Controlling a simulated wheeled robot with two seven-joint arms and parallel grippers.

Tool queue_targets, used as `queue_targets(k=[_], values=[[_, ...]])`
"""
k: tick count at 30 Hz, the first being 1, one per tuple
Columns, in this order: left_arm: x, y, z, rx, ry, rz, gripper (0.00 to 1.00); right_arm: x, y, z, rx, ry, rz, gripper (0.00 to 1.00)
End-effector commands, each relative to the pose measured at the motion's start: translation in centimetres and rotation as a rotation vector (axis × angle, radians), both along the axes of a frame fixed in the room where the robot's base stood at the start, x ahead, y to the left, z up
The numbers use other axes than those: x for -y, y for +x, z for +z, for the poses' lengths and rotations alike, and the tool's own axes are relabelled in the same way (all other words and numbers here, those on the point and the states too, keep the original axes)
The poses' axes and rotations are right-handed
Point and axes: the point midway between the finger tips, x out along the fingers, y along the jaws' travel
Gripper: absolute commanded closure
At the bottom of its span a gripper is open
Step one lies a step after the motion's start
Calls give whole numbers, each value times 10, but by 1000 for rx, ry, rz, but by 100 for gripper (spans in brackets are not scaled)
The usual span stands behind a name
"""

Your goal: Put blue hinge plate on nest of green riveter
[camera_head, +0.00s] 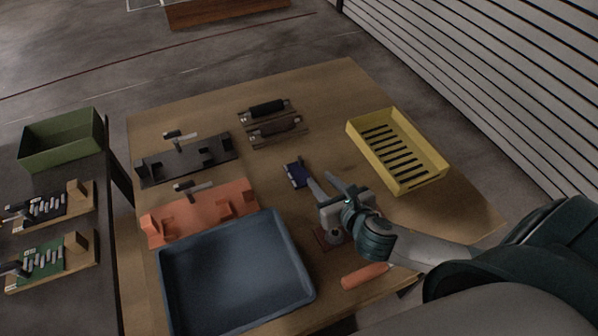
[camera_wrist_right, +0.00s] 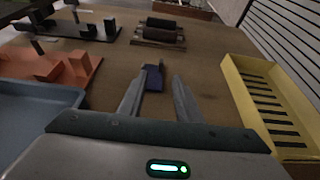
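The blue hinge plate (camera_head: 297,173) lies on the wooden table, left of the yellow crate; it also shows in the right wrist view (camera_wrist_right: 153,77). My right gripper (camera_head: 320,179) is open just beside it. In the wrist view its fingers (camera_wrist_right: 158,88) point toward the plate, which appears between and just beyond the tips, not gripped. The green riveter (camera_head: 42,262) stands on the dark side table at the left, with a green base, several grey pieces and a wooden block. Its nest cannot be clearly made out. My left gripper is not in view.
A yellow slotted crate (camera_head: 435,160) is at right. A blue tray (camera_head: 163,283), an orange fixture (camera_head: 205,212) and a black fixture (camera_head: 185,162) fill the table's left. Dark rollers (camera_head: 268,108) lie behind. A black-based riveter (camera_head: 45,207) and green bin (camera_head: 62,140) are on the side table.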

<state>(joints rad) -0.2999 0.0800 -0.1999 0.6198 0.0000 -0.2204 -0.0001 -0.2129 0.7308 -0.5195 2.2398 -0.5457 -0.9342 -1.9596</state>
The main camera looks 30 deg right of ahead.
Motion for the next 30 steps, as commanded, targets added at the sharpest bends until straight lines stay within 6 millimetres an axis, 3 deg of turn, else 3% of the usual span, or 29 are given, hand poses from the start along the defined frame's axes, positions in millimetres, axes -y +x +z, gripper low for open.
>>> queue_targets(k=[8, 24, 30], values=[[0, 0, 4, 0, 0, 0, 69, 1, 13, -4, 1, -2, -1, 69], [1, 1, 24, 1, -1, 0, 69, 6, 91, -35, 2, -1, -1, 69], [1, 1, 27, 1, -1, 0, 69, 6, 109, -44, 2, 0, 0, 69]])
